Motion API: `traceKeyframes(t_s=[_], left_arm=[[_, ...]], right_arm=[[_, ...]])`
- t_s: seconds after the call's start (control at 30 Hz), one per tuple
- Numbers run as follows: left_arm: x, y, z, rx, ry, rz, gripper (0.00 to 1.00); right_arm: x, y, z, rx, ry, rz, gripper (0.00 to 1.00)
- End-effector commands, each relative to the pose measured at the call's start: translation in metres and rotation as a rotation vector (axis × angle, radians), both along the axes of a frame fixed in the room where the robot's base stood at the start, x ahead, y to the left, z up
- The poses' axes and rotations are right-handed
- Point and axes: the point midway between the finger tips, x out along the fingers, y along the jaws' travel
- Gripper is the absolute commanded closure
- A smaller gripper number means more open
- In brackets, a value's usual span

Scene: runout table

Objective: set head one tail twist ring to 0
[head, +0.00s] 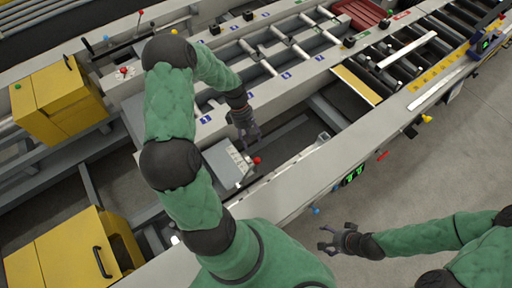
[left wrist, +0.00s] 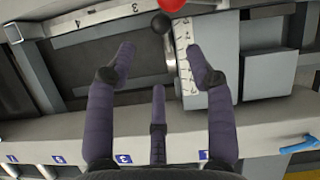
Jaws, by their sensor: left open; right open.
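A grey box (head: 223,165) stands in the channel of the runout table, with a white marked strip (head: 240,158) and a red knob (head: 257,160). In the left wrist view the red knob (left wrist: 171,4) is cut by the top edge, with a black ball (left wrist: 161,22) just below it and the marked strip (left wrist: 186,62) behind my right-hand finger. My left gripper (head: 246,134) is open and empty near the box, apart from the knob; its spread fingers also show in the wrist view (left wrist: 160,66). My right gripper (head: 328,238) is open and empty over the floor. I cannot tell which part is the twist ring.
The table's front rail (head: 290,178) runs diagonally between my two grippers, with a green display (head: 352,175) and a blue knob (head: 315,210) on its outer side. Yellow boxes (head: 60,100) stand at left. The grey floor (head: 440,160) at right is clear.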

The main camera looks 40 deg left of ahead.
Motion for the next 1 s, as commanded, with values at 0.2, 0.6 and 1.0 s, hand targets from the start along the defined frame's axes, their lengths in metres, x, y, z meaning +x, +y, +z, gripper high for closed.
traceKeyframes(t_s=[0.2,0.6,1.0], left_arm=[[-0.004,-0.012,-0.027,-0.004,0.004,-0.002,0.46],[-0.010,-0.036,-0.085,-0.002,0.003,-0.001,0.46],[-0.011,-0.041,-0.097,0.000,0.001,0.000,0.46]], right_arm=[[0.000,0.000,-0.002,0.000,0.001,-0.001,0.21],[0.000,0.000,-0.007,0.000,0.000,-0.001,0.21],[0.000,0.000,-0.007,0.000,0.000,-0.001,0.21]])
